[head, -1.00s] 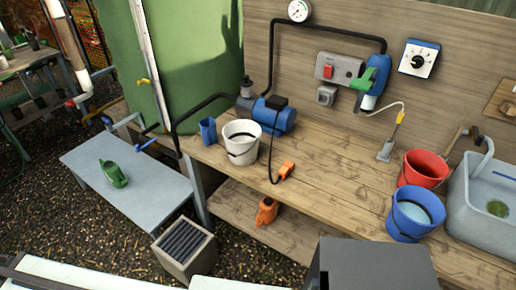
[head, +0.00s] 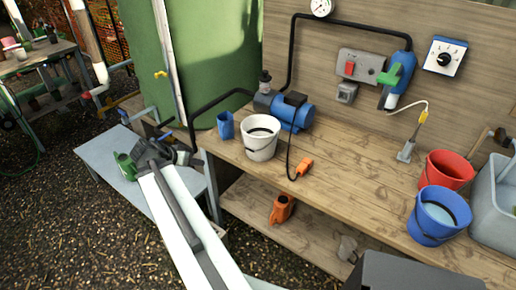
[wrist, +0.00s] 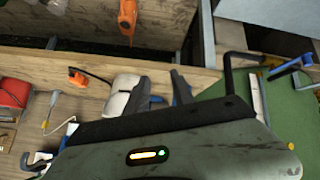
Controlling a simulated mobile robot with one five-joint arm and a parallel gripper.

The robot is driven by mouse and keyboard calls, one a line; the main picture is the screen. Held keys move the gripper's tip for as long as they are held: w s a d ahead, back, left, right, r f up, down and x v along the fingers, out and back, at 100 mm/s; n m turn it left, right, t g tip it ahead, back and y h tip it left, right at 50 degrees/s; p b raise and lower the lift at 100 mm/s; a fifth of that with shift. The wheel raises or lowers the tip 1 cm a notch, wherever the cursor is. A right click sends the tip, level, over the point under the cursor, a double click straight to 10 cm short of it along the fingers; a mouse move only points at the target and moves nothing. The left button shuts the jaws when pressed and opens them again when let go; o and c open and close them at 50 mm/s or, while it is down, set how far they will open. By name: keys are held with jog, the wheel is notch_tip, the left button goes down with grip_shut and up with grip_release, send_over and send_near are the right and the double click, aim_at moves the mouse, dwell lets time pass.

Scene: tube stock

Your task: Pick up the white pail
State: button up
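The white pail (head: 259,143) stands upright on the wooden bench, beside a blue pump, with its dark handle lowered against its side. In the wrist view the pail (wrist: 120,100) is partly hidden behind one finger and the gripper body. My gripper (wrist: 160,82) shows two dark fingers spread apart with nothing held between them. In the head view my gripper (head: 181,153) is left of the pail and apart from it, over the grey side table; its fingers are hard to make out there.
A blue cup (head: 226,126) stands just left of the pail. The blue pump (head: 292,113), a black hose and an orange plug (head: 304,167) are close by. A red bucket (head: 447,170) and blue bucket (head: 437,216) stand at the right. The bench middle is clear.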

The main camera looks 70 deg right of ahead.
jog(key=s+d+r+m+g+h, duration=0.2)
jog(key=s+d+m, duration=0.2)
jog(key=s+d, duration=0.4)
jog(key=m+g+h+b, duration=0.1)
jog(key=m+g, duration=0.2)
jog(key=m, duration=0.1)
send_near(276, 134)
jog(key=b+x, duration=0.1)
jog(key=x, duration=0.2)
jog(key=b+x, duration=0.2)
jog(key=x, duration=0.2)
jog(key=shift+w+f, duration=0.2)
jog(key=shift+r, duration=0.1)
grip_shut()
